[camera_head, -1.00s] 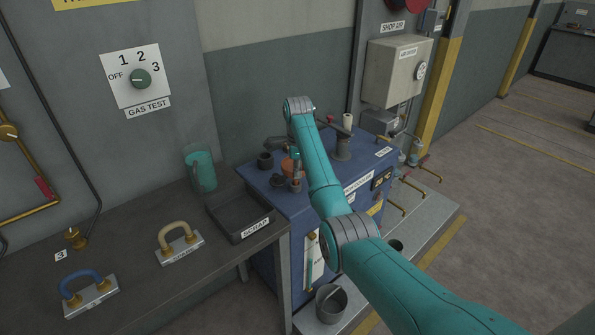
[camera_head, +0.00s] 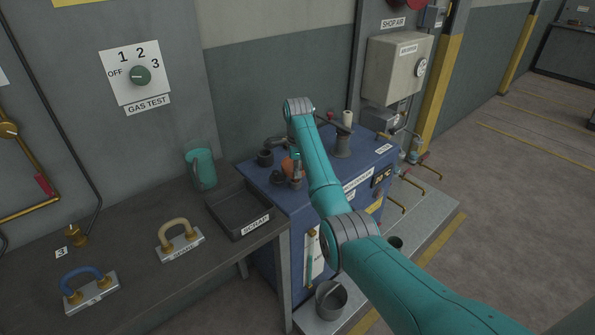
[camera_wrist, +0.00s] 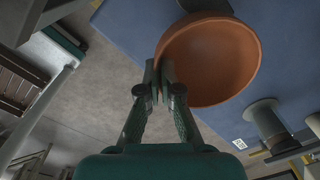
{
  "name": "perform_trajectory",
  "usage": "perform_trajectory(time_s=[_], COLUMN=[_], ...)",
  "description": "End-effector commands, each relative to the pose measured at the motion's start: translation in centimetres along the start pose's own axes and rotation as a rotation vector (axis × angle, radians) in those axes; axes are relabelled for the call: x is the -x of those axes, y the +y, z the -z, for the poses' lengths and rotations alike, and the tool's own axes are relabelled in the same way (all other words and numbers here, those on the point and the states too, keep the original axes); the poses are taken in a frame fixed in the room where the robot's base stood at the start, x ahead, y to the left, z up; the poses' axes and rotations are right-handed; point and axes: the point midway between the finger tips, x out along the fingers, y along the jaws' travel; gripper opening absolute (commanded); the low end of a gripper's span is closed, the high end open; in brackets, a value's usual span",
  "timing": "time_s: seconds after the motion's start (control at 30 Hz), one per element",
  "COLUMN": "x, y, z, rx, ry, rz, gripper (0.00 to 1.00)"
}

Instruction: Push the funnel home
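The funnel (camera_head: 288,164) is orange-brown and stands on top of the blue machine (camera_head: 352,204), partly hidden by my gripper (camera_head: 296,172). In the wrist view the funnel (camera_wrist: 216,62) shows as a wide round mouth facing the camera. My gripper (camera_wrist: 158,78) has its two fingers close together at the left edge of the funnel's rim. One finger looks to be outside the rim and the other inside, with the rim between them. The funnel's lower end and what it sits in are hidden.
A dark cup (camera_head: 265,158) stands beside the funnel and a grey spool-like post (camera_head: 342,146) stands to its right. A scrap tray (camera_head: 232,222), a teal jug (camera_head: 202,168) and handled parts are on the bench at left. A bucket (camera_head: 331,300) stands below.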

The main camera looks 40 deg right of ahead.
Motion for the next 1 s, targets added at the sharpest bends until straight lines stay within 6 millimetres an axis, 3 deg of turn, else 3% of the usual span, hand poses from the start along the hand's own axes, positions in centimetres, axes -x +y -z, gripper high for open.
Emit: perform_trajectory(time_s=[0.3,0.47,0.8,1.0], x=[-0.2,-0.2,0.1,2.6], y=[0.0,0.0,0.0,-0.1], z=[0.0,0.0,0.0,0.0], rx=[0.000,0.000,0.000,0.000], ry=[0.000,0.000,0.000,0.000], rz=[-0.001,-0.001,0.000,0.002], gripper=[0.00,0.35,0.35,0.35])
